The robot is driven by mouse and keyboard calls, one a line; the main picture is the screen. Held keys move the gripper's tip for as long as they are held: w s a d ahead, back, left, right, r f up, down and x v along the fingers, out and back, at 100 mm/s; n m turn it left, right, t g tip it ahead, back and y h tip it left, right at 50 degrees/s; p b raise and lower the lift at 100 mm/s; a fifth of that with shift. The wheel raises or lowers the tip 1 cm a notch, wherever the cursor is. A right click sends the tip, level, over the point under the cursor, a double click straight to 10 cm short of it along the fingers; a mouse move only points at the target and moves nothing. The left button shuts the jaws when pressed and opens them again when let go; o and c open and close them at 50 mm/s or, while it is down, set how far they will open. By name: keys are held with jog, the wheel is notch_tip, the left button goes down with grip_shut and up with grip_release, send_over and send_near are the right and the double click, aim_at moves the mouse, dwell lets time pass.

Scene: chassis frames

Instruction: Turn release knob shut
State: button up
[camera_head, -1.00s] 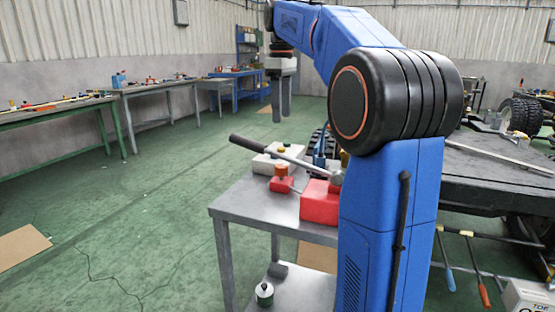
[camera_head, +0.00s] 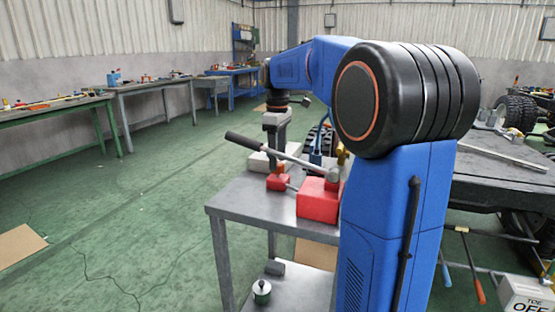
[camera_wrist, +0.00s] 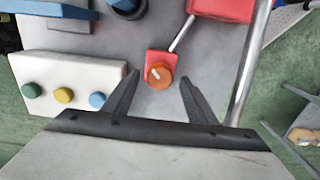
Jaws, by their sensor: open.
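The release knob (camera_wrist: 160,74) is an orange round knob with a pale pointer mark on a small red block (camera_wrist: 158,58), with a metal rod running from the block. In the head view the small red block (camera_head: 278,182) stands on the grey metal table, its knob partly hidden by my gripper. My gripper (camera_wrist: 155,82) is open, with one finger on each side of the knob in the wrist view. The fingers appear apart from it. In the head view my gripper (camera_head: 277,150) points down above the red block.
A larger red block (camera_head: 318,198) carries a long lever with a black handle (camera_head: 243,140), close to my gripper. A pale box with green, yellow and blue buttons (camera_wrist: 65,80) sits left of the knob. The grey table (camera_head: 240,204) has bare room at its front.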

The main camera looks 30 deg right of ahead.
jog(key=shift+f, duration=0.5)
jog(key=c, duration=1.1)
jog(key=shift+o, duration=0.2)
jog(key=shift+m, duration=0.3)
jog(key=m, duration=0.3)
jog(key=shift+m, duration=0.3)
jog(key=m, duration=0.4)
jog(key=shift+m, duration=0.3)
jog(key=shift+r, duration=0.1)
